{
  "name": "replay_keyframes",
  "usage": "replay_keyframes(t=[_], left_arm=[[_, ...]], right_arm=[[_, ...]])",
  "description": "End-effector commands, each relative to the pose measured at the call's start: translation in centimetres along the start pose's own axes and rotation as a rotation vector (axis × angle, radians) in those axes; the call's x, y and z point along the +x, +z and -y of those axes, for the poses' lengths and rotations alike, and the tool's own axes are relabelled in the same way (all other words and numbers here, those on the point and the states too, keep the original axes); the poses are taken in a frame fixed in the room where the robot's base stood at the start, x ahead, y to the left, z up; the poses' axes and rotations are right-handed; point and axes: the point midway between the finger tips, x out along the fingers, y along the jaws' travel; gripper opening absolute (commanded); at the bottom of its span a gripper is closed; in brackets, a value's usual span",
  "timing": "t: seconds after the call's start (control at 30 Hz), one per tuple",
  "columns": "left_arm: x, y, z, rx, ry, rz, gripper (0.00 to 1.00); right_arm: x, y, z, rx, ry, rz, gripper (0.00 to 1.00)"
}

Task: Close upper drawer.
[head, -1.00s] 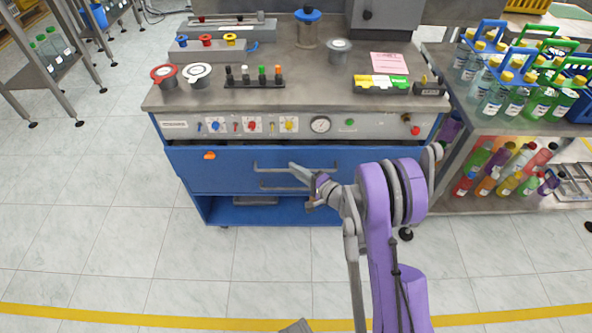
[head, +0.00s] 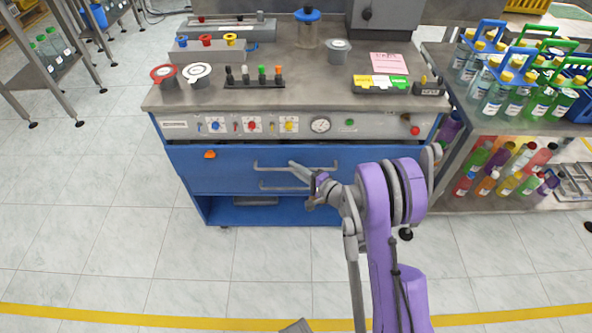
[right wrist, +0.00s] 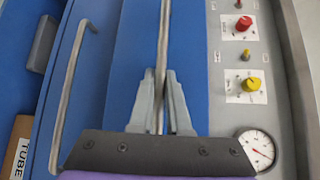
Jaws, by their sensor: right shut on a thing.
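The upper drawer (head: 225,168) is a blue front below the control panel in the head view, with an orange tag at its upper left. A thin dark gap shows above its top edge. Its grey bar handle (head: 268,165) runs across the front. My right gripper (head: 292,164) is at this handle. In the right wrist view, the gripper fingers (right wrist: 160,100) are shut around the handle bar (right wrist: 162,38), against the blue upper drawer front (right wrist: 132,60).
A lower handle (head: 285,187) sits just below, also seen in the right wrist view (right wrist: 66,100). The control panel (head: 370,126) with knobs and a gauge is above. An open blue shelf (head: 235,215) lies underneath. A bottle rack table (head: 435,75) stands right. The floor in front is clear.

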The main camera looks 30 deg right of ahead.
Motion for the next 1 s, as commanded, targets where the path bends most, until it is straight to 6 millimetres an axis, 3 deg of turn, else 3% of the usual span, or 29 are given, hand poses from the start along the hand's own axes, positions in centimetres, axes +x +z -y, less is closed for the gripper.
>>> replay_keyframes(t=[0.2,0.5,0.53,0.7,1.0], left_arm=[[-0.1,0.0,0.0,0.0,0.0,0.0,0.0],[-0.1,0.0,0.0,0.0,0.0,0.0,0.0],[-0.1,0.0,0.0,0.0,0.0,0.0,0.0],[-0.1,0.0,0.0,0.0,0.0,-0.001,0.0],[-0.2,0.0,0.0,0.0,0.0,0.0,0.0]], right_arm=[[2.4,-2.4,0.7,0.001,-0.001,0.0,0.0],[2.7,-2.8,0.9,0.002,-0.003,-0.003,0.0],[2.7,-2.8,0.9,0.002,-0.003,-0.003,0.16],[2.7,-2.7,0.9,0.002,-0.003,-0.002,0.45],[2.6,-2.7,0.9,0.002,-0.003,-0.001,0.45]])
